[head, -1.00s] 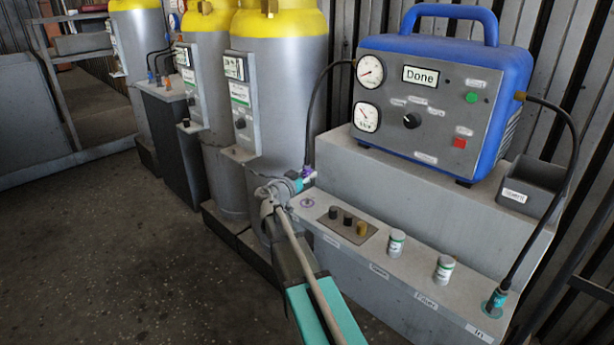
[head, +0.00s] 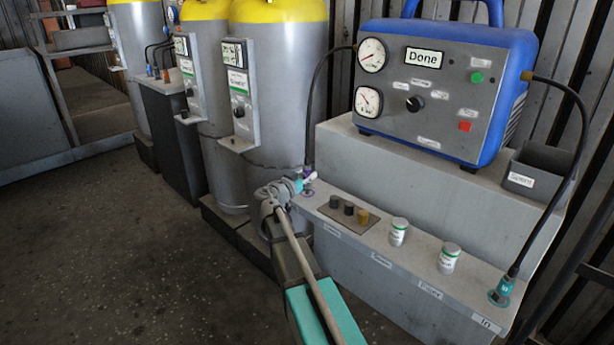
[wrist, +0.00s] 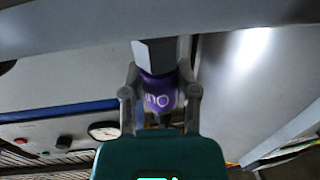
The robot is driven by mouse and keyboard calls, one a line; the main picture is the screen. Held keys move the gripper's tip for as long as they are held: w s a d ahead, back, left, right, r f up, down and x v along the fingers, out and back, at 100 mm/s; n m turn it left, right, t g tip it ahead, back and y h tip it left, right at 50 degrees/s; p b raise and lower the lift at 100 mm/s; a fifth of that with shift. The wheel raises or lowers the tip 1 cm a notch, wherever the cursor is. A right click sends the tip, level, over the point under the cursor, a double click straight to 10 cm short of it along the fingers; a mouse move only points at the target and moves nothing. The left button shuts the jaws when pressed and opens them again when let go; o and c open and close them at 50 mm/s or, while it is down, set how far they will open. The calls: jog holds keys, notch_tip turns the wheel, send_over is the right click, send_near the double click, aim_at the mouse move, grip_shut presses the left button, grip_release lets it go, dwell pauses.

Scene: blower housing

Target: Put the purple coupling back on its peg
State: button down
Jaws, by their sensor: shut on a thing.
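The purple coupling (head: 308,175) is in my gripper (head: 304,182) at the left end of the grey bench shelf. It also shows in the wrist view (wrist: 158,98), between the two fingers of my gripper (wrist: 160,95), with upside-down white lettering. The black hose from the blue machine runs down to it. A purple-ringed mark (head: 307,192) shows on the shelf just below the coupling. The peg itself is not clearly visible, and I cannot tell whether the coupling touches it.
The grey shelf (head: 350,235) also holds a plate with several knobs (head: 349,213), two white canisters (head: 398,232) and a teal coupling (head: 501,292) at its right end. The blue machine (head: 445,90) reads "Done". Grey and yellow tanks (head: 275,110) stand behind my arm.

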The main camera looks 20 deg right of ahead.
jog(key=shift+f+b, duration=1.4)
jog(key=shift+b, duration=0.05)
dwell(0.4)
jog(key=shift+c, duration=1.4)
grip_release()
jog(key=shift+a, duration=0.1)
jog(key=v, duration=1.2)
jog(key=shift+s, duration=0.1)
